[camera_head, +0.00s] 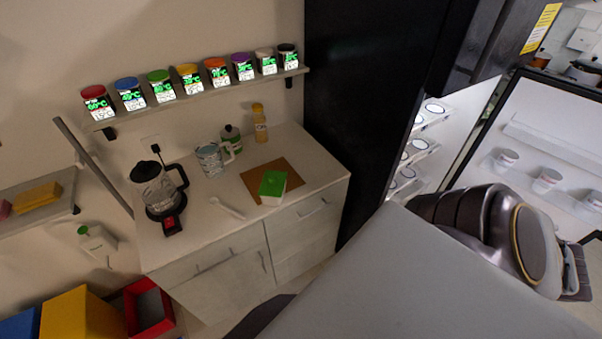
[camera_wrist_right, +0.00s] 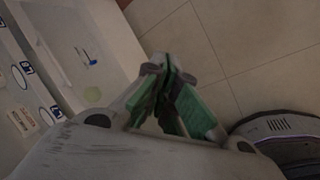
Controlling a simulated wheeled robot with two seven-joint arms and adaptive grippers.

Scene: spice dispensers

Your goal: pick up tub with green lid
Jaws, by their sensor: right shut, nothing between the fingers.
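A jar with a green lid (camera_head: 161,86) stands in a row on the wall shelf, between a blue-lidded and a yellow-lidded jar. I cannot tell which of these is the tub. My right gripper (camera_wrist_right: 168,66) is shut and empty, its green-padded fingers over the tiled floor in the right wrist view. My right arm is at the right of the head view, far from both green-topped things. My left gripper is not in view.
The shelf (camera_head: 205,97) holds several jars with coloured lids. The counter (camera_head: 205,238) also carries a kettle (camera_head: 156,188), a mug (camera_head: 211,160) and bottles. A tall dark cabinet (camera_head: 365,100) stands right of the counter. In the right wrist view, a light-coloured open compartment (camera_wrist_right: 95,60) lies left of the gripper.

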